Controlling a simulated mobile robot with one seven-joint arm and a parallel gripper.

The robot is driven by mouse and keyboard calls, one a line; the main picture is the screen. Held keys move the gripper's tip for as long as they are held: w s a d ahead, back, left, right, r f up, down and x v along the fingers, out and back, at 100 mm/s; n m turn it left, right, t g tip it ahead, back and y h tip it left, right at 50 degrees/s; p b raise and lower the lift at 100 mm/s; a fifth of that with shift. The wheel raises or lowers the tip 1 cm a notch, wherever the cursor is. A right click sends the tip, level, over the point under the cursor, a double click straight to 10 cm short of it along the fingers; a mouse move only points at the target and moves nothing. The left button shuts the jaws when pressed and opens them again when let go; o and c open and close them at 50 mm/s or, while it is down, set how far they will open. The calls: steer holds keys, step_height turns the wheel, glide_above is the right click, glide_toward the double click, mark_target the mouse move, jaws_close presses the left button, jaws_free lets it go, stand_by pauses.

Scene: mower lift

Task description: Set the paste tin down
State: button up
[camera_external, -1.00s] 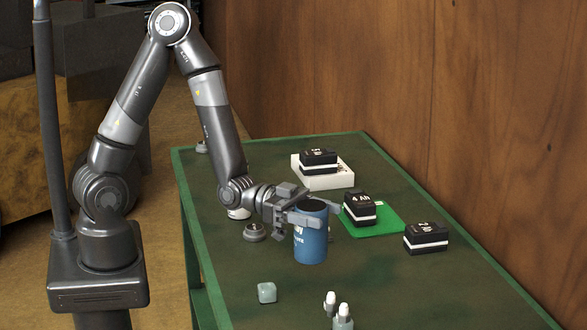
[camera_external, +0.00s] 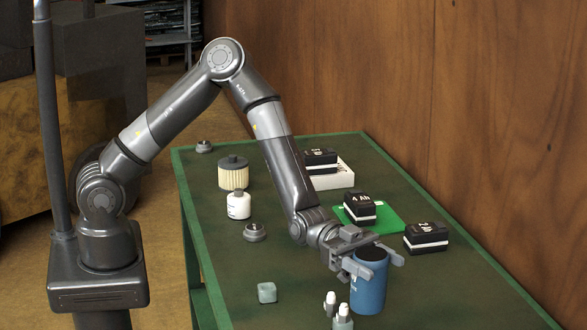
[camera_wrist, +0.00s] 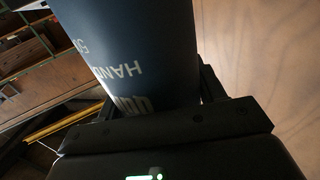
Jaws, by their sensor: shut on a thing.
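The paste tin (camera_external: 368,288) is a blue cylinder with a dark top. It stands upright in my gripper (camera_external: 368,262) over the front right part of the green table. My gripper is shut on it near its upper part. In the wrist view the blue tin (camera_wrist: 135,45) fills the upper middle, with white lettering that reads partly "HAND", between the dark fingers (camera_wrist: 155,100). I cannot tell whether its base touches the table.
White-capped bottles (camera_external: 343,318) and a grey-green block (camera_external: 267,292) are left of the tin.

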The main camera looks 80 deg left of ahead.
steer(key=w+a+f, duration=0.2)
steer(key=w+f, duration=0.3)
steer(key=f, duration=0.2)
steer(key=shift+w+a+f, duration=0.35)
steer(key=shift+w, duration=0.05)
steer(key=shift+f, duration=0.15)
steer(key=o, duration=1.4)
steer(key=shift+c, duration=0.2)
